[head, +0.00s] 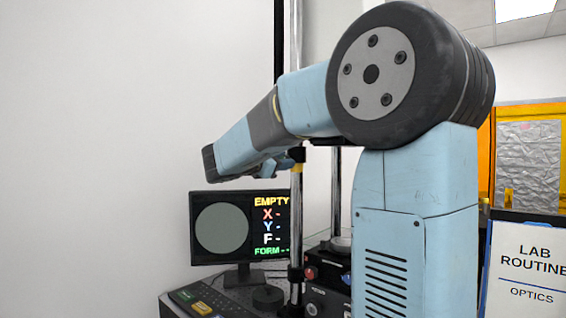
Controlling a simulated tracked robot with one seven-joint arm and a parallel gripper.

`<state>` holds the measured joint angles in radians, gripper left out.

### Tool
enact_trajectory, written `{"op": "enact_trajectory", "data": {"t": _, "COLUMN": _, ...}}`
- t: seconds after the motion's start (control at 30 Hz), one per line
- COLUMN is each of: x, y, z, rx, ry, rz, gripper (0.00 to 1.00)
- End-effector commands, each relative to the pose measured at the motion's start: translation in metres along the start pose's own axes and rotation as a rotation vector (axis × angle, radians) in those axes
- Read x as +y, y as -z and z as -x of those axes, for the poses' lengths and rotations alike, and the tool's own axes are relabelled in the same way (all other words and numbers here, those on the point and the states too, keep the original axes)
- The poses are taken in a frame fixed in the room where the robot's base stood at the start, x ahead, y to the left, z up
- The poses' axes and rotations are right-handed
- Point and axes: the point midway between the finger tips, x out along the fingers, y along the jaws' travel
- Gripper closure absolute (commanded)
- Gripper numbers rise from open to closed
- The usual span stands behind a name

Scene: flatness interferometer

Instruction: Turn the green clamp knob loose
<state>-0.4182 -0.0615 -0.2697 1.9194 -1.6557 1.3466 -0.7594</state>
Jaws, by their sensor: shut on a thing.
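My gripper (287,163) shows small and partly covered beneath my blue arm, close against the left side of a bright metal post. It is shut at a black clamp collar (298,153) on that post, where a small yellow part shows. The green clamp knob itself does not show; the jaws and arm hide that spot, so its turn cannot be told.
A monitor (240,228) reads EMPTY, with dashes beside X, Y, F and FORM. A keypad panel (203,299) and a black instrument box (325,298) with a red button stand below. A LAB ROUTINE sign (527,262) is at right. The left wall is bare.

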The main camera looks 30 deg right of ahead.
Motion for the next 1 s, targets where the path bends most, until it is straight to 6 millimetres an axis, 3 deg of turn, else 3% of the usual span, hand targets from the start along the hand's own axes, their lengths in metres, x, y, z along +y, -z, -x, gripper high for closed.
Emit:
{"op": "enact_trajectory", "data": {"t": 0.6, "x": 0.0006, "y": 0.0018, "z": 0.0018, "rx": 0.004, "ry": -0.004, "rz": -0.562, "gripper": 0.97}}
{"op": "enact_trajectory", "data": {"t": 1.0, "x": 0.0006, "y": 0.0025, "z": 0.0027, "rx": 0.006, "ry": -0.004, "rz": -0.779, "gripper": 0.97}}
